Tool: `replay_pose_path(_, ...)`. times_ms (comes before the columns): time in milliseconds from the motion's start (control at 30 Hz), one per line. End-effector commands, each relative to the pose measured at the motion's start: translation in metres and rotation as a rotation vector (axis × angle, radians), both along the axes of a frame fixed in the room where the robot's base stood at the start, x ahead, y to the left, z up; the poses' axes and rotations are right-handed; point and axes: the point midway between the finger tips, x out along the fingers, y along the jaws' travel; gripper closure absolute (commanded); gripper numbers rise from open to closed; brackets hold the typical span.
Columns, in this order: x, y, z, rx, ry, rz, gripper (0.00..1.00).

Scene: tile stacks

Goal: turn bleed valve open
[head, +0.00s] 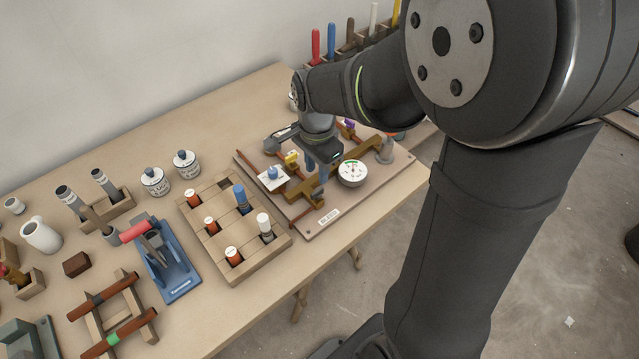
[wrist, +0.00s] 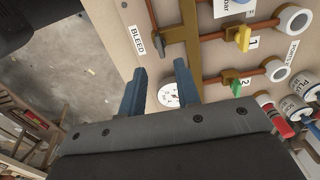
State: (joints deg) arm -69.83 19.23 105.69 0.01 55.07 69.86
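The valve board (head: 392,179) lies on the bench and carries brass and copper piping. A white BLEED label (wrist: 138,40) is near its edge in the wrist view. Beside the label is a brownish-grey valve lever (wrist: 175,34), which I take to be the bleed valve; how far it is turned I cannot tell. My gripper (wrist: 160,68) is open and empty, its two blue fingers apart over the board. The lever lies just beyond the fingertips in that view. In the head view my gripper (head: 317,174) hangs over the board beside the gauge, hiding some piping.
A round white gauge (head: 352,173) stands on the board; it also shows between my fingers (wrist: 168,95). A yellow handle (wrist: 243,38) and a green handle (wrist: 237,87) are nearby. A wooden rack (head: 259,263) with several cylinders stands left of the board.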

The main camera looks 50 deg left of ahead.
Motion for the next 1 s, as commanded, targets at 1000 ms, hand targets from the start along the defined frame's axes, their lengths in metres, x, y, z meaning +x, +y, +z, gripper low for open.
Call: replay_pose_path(1000, 0.0, 0.0, -0.072, 0.0, 0.0, 0.001, 1.0)
